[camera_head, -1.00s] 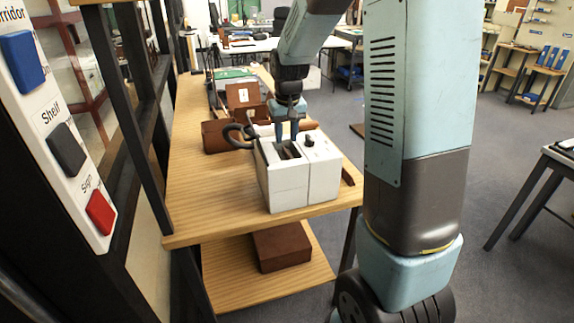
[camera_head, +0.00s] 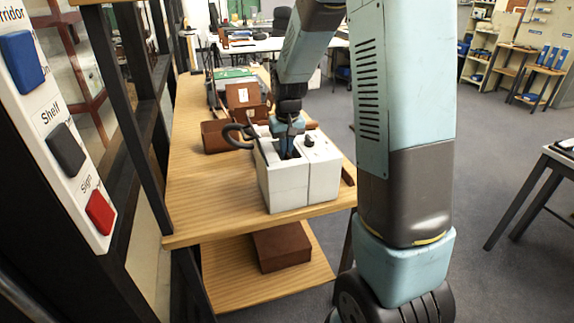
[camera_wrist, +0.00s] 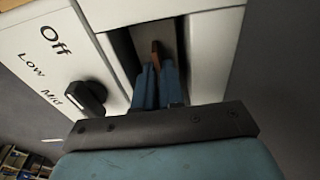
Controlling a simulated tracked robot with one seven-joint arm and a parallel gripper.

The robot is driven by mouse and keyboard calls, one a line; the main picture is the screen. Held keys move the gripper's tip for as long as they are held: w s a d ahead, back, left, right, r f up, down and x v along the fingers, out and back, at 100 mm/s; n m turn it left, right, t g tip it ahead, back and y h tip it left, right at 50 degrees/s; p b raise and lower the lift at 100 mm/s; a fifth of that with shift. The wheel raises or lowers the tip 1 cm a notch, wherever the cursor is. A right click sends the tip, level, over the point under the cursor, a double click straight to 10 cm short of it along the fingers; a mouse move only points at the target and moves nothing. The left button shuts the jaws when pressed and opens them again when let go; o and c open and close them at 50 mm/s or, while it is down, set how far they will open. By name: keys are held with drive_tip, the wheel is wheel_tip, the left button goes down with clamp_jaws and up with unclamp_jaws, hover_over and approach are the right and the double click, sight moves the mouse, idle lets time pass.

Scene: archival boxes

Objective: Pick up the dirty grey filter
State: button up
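A white two-part box-shaped unit (camera_head: 290,184) with a dark open slot stands on the wooden table. In the wrist view, its front carries a dark knob (camera_wrist: 86,98) with the words Off, Low and Mid. My gripper (camera_head: 288,150) points down into the slot. The wrist view shows the two blue fingers of my gripper (camera_wrist: 159,68) in the slot with a narrow gap between them. A thin brown upright piece (camera_wrist: 156,54) shows at the fingertips, against a grey surface inside the slot. I cannot make out which part is the grey filter, or whether the fingers press on anything.
A black curved hose or handle (camera_head: 236,137) sticks out left of the unit. Brown boxes (camera_head: 243,97) stand behind it on the table (camera_head: 200,205). Another brown box (camera_head: 282,248) lies on the lower shelf. A dark shelf frame rises on the left. The table's front left is clear.

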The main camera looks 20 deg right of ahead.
clamp_jaws()
drive_tip(key=shift+r, duration=0.1)
